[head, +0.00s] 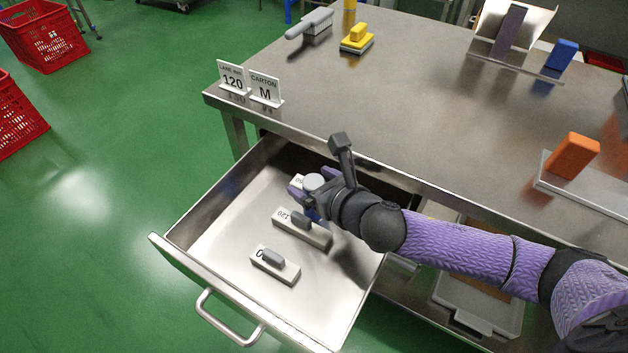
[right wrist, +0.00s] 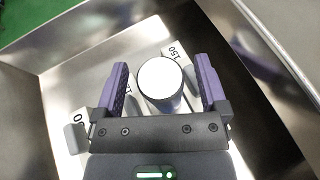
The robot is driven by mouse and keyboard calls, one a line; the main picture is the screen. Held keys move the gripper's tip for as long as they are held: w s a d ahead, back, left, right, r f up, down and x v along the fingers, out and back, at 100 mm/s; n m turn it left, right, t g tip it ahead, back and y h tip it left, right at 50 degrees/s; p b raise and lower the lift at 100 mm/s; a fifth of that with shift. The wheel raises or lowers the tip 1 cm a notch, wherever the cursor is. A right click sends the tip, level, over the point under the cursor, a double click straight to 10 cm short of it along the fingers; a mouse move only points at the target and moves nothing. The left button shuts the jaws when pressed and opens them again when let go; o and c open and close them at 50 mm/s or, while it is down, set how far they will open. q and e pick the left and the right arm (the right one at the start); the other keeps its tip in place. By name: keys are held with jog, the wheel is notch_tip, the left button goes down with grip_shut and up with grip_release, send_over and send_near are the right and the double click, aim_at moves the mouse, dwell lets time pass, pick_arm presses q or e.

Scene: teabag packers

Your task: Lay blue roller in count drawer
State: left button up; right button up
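The blue roller (right wrist: 161,80) stands upright between the two purple fingers of my right gripper (right wrist: 162,82), its pale round end facing the wrist camera. Narrow gaps show between the roller and both fingers, so the gripper looks open around it. In the head view the roller's pale end (head: 313,181) shows beside the gripper (head: 307,192), inside the open count drawer (head: 213,232). Whether its lower end rests on the drawer floor or a block is hidden. My left gripper is not in view.
The drawer holds numbered white blocks with grey handles: a 120 block (head: 315,236), a front block (head: 284,271), and a 150 block (right wrist: 172,50), partly hidden. The drawer's left side is clear.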

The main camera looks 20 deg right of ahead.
jog(key=shift+r, duration=0.3)
jog(key=p+v, duration=0.4)
jog(key=v, duration=0.8)
jog(key=shift+p, duration=0.3)
jog(key=shift+d+f, duration=0.1)
jog(key=shift+f, duration=0.05)
